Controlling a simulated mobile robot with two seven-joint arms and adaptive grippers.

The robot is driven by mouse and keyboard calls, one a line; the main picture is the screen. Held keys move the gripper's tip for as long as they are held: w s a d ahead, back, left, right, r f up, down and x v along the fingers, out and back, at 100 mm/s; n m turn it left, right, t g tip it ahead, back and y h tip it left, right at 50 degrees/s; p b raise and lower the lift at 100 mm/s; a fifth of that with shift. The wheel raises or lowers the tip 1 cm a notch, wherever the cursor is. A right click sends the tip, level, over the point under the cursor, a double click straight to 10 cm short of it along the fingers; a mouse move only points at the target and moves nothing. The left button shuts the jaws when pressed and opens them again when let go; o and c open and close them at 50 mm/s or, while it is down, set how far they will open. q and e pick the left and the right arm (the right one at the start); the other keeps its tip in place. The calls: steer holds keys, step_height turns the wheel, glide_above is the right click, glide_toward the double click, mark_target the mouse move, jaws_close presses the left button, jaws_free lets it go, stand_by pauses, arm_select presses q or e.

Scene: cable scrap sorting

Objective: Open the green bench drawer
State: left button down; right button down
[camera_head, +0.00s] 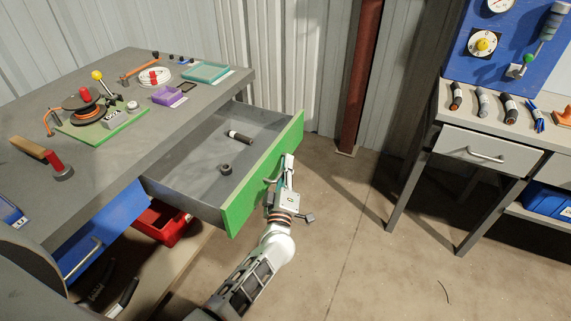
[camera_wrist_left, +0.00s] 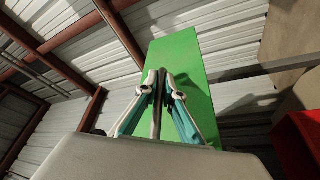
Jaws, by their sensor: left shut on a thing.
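The green bench drawer (camera_head: 262,179) is pulled well out of the grey bench, and its grey inside shows. A dark cable piece (camera_head: 239,137) and a small dark ring-shaped piece (camera_head: 225,169) lie in it. My left gripper (camera_head: 279,178) is at the outer side of the green front, shut on the drawer's handle, which is mostly hidden by the fingers in the head view. In the left wrist view the fingers (camera_wrist_left: 158,88) close around the dark handle bar in front of the green panel (camera_wrist_left: 188,62). My right gripper is not in view.
A blue drawer (camera_head: 98,236) sits shut at the left, with a red bin (camera_head: 163,222) below the bench. Tools and trays lie on the bench top (camera_head: 150,120). A second bench (camera_head: 480,150) stands at the right. The floor between is clear.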

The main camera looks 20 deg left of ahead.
arm_select(q)
steer(key=c, duration=2.4)
jaws_free()
steer(key=shift+c, duration=0.2)
steer(key=shift+s+f, duration=0.1)
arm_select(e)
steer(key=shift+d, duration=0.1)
arm_select(q)
steer(key=v, duration=1.2)
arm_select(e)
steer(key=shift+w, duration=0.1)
